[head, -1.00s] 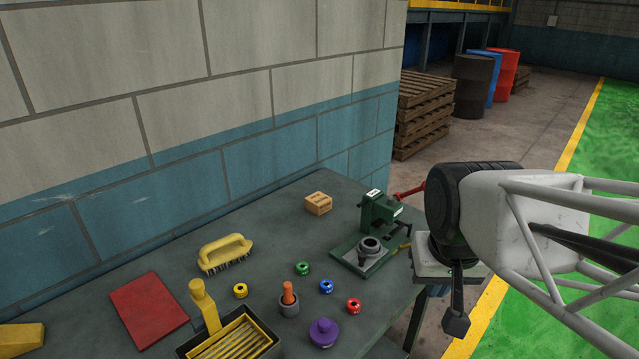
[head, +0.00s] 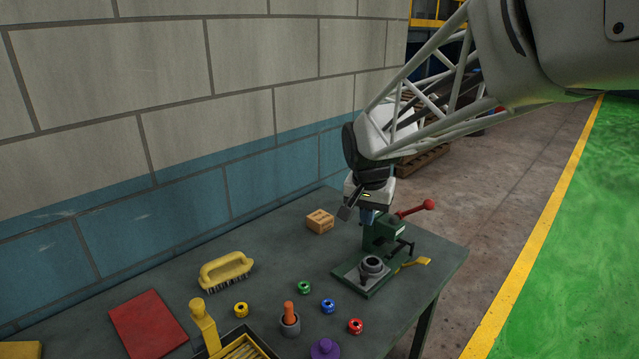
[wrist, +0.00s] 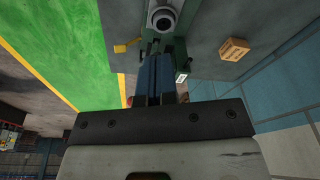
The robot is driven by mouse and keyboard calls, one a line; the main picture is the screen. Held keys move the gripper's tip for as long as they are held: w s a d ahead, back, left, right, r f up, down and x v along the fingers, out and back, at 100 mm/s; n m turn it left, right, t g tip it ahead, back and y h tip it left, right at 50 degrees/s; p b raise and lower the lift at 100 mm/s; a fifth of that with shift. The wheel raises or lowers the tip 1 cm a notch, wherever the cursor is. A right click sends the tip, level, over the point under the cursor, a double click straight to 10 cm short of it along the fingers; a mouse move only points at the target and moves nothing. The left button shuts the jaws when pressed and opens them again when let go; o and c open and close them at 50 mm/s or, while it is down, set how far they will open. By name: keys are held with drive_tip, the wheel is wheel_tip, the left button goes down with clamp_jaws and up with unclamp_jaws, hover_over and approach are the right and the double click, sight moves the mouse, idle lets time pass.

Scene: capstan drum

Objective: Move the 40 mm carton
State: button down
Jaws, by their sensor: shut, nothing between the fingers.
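The carton (head: 320,221) is a small light-brown box on the far part of the grey-green bench, left of the green press. It also shows in the wrist view (wrist: 233,49), to the right of my fingers and apart from them. My gripper (head: 367,219) points down above the back of the press, right of the carton and higher than it. In the wrist view its blue fingers (wrist: 155,58) are together with nothing between them. The fingers hide part of the press in both views.
The green press (head: 380,234) with a red-knobbed lever (head: 428,205) and grey cup (head: 372,266) stands beside the carton. A yellow brush (head: 226,270), several coloured rings and a red mat (head: 147,322) lie nearer. Bare bench surrounds the carton; the block wall (head: 180,230) is behind.

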drive_tip(key=w+a+f+m, duration=0.1)
drive_tip(key=w+a+f, duration=0.5)
drive_tip(key=w, duration=0.2)
drive_tip(key=w+a+f+m, duration=0.2)
drive_tip(key=w+a+f, duration=0.3)
drive_tip(key=w+f, duration=0.2)
drive_tip(key=w+a+f+m, duration=0.1)
drive_tip(key=w+a+f, duration=0.5)
drive_tip(key=w, duration=0.5)
drive_tip(key=shift+w+a+f+h, duration=0.2)
drive_tip(key=shift+a+f+h, duration=0.2)
drive_tip(key=shift+f, duration=0.1)
drive_tip(key=shift+w+d, duration=0.1)
drive_tip(key=shift+d, duration=0.1)
